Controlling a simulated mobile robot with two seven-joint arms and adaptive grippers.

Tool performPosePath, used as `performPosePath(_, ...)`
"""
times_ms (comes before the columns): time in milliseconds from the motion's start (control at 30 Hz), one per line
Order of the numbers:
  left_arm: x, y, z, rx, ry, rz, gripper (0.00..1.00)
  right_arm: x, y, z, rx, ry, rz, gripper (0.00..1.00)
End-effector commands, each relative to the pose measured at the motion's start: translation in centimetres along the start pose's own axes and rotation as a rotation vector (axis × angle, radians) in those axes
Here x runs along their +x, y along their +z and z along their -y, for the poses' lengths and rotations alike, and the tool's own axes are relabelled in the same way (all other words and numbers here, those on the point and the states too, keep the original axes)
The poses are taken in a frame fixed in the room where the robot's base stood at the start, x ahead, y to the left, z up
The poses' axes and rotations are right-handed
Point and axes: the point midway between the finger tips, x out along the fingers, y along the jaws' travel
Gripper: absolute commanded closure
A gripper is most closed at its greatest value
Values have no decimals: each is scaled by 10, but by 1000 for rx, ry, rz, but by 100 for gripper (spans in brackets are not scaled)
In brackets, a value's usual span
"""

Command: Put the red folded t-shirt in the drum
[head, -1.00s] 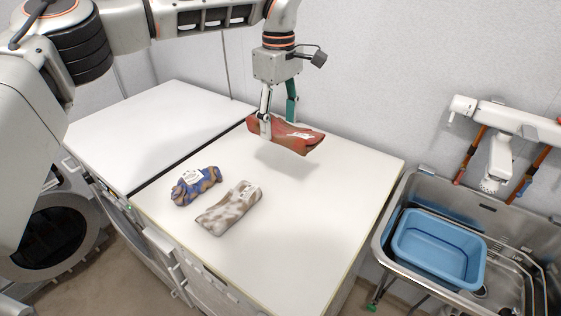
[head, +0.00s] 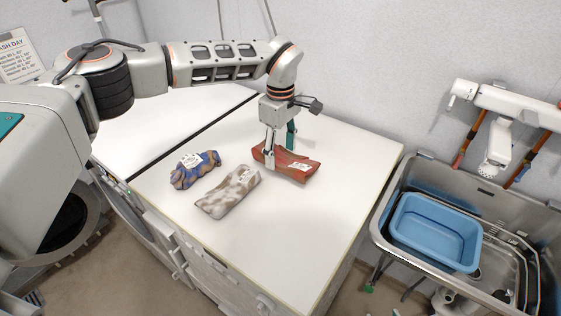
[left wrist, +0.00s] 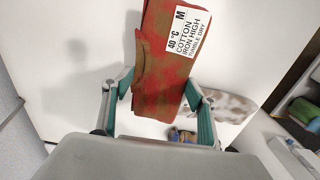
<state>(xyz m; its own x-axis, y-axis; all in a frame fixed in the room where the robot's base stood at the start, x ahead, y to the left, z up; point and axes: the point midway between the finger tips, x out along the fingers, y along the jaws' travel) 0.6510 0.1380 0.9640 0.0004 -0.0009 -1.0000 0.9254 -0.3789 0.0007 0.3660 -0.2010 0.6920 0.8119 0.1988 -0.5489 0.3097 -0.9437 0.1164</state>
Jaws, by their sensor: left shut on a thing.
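The red folded t-shirt (head: 297,170) has a white care label, which reads cotton in the left wrist view (left wrist: 162,88). My left gripper (head: 281,158) is shut on it, with one finger on either side. The shirt is over the back part of the white worktop (head: 285,245), with a faint shadow on the top in front of it; its exact height is hard to tell. The drum is the dark round opening (head: 62,222) at the lower left, partly hidden by my arm. My right gripper is not in view.
A blue-and-brown folded cloth (head: 195,170) and a white-and-brown one (head: 229,192) lie left of the shirt. A steel sink (head: 400,185) with a blue basin (head: 437,232) stands at the right, below a white fixture (head: 497,145). The worktop's front right is clear.

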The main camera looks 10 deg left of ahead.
Motion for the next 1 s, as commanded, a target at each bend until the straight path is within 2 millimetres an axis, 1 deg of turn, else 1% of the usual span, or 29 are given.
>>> performPosePath(67,6,0,0,0,-1,1,67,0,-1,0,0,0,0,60)
performPosePath(300,39,0,1,-1,-2,1,67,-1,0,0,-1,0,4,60)
performPosePath(367,42,0,1,-1,-2,1,67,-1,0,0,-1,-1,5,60)
performPosePath(700,45,0,0,0,-1,0,67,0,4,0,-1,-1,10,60)
performPosePath(733,45,0,0,0,-1,0,40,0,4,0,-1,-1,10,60)
performPosePath(800,45,0,0,0,-1,0,25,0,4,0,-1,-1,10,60)
performPosePath(1000,45,0,0,0,-1,0,25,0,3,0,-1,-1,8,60)
